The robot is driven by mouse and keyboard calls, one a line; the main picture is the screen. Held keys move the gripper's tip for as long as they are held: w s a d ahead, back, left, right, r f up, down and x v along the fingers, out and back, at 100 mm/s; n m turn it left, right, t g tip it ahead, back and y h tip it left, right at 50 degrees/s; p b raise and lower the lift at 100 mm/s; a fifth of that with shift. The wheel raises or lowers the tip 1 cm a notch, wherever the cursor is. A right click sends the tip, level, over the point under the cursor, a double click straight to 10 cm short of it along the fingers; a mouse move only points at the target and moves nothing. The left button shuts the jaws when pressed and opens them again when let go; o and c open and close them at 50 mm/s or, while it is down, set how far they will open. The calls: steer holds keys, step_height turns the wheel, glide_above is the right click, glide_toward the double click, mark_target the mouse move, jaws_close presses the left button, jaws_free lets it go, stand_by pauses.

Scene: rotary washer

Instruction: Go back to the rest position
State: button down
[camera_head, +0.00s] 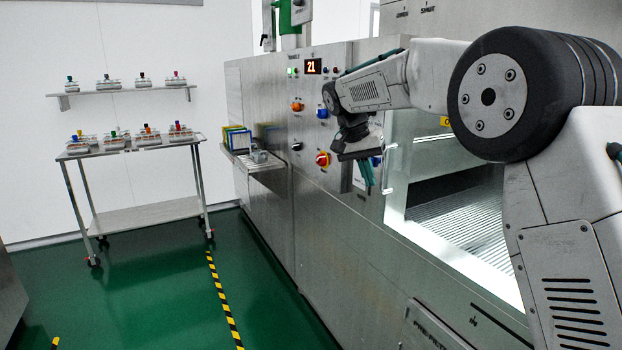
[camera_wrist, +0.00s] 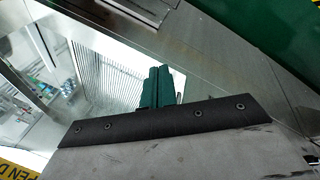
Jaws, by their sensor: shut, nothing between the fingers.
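My gripper (camera_head: 367,176) hangs from my arm in front of the washer's steel front panel, to the left of the lit opening, with its fingers pointing down. It also shows in the wrist view (camera_wrist: 157,88), where its two green fingers lie side by side, shut with nothing between them. The steel rotary washer (camera_head: 262,105) fills the middle and right of the head view. Its lit opening (camera_head: 460,205) shows a ribbed floor inside. My wrist hides part of the control panel.
The panel carries a display (camera_head: 313,66) reading 21, an orange knob (camera_head: 297,106) and a red knob (camera_head: 322,159). A small steel shelf (camera_head: 262,166) sticks out to the left. A cart (camera_head: 150,213) and a wall shelf (camera_head: 120,92) hold coloured items. The green floor between is clear.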

steer(key=s+d+f+n+y, duration=0.1)
steer(key=s+d, duration=0.3)
steer(key=s, duration=1.1)
steer(key=s+d+f+n+y, duration=0.1)
steer(key=s+d, duration=0.3)
steer(key=s, duration=1.2)
steer(key=s+d+f+n+t+y, duration=0.1)
steer(key=s+d+f+n+y, duration=0.1)
steer(key=s, duration=1.3)
steer(key=shift+s+d+f+n, duration=0.35)
steer(key=shift+d+f, duration=0.25)
steer(key=shift+d, duration=0.5)
